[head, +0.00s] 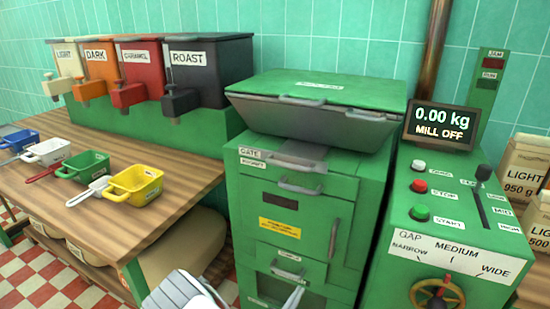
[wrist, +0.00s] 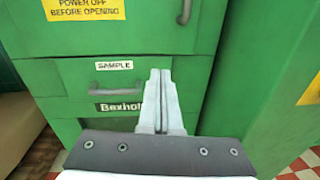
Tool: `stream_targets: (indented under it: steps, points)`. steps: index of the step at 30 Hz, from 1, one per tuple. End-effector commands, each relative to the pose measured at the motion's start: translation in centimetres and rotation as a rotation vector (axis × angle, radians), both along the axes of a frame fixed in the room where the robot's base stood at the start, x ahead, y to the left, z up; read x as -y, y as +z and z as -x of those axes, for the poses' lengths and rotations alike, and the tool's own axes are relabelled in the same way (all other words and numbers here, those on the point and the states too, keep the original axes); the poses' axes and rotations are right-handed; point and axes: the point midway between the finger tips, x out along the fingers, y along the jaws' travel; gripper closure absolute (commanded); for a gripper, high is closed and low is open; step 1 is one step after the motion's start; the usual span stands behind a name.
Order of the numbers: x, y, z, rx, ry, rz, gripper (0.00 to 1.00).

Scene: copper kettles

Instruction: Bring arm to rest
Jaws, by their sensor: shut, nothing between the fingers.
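My gripper (wrist: 158,98) is shut and empty, its two fingers together in the wrist view. It points at the lower front of the green mill cabinet (wrist: 60,70), near the drawer labelled SAMPLE (wrist: 113,65) and its grey handle (wrist: 113,91). I cannot tell whether the fingertips touch the cabinet. In the head view my white arm (head: 180,290) shows at the bottom edge, and part of the gripper (head: 292,298) shows low in front of the cabinet (head: 232,200).
A wooden table (head: 185,160) at left holds colored scoops, including a yellow one (head: 136,186). Labelled bins (head: 205,75) stand behind it. At right, a control box (head: 450,220) stands below a display (head: 440,126) reading 0.00 kg, MILL OFF. Bags (head: 525,165) stand far right.

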Motion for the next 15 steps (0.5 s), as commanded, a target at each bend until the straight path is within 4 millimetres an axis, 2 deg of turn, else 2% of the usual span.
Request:
stream_targets:
  steps: [3, 8, 15]
  points:
    - [1.8, 3.8, -0.3, 0.048, -0.148, -0.09, 1.0]
    - [4.5, 8.3, 0.4, 0.104, -0.357, -0.222, 1.0]
    - [8.1, 14.1, 2.9, 0.175, -0.65, -0.436, 1.0]
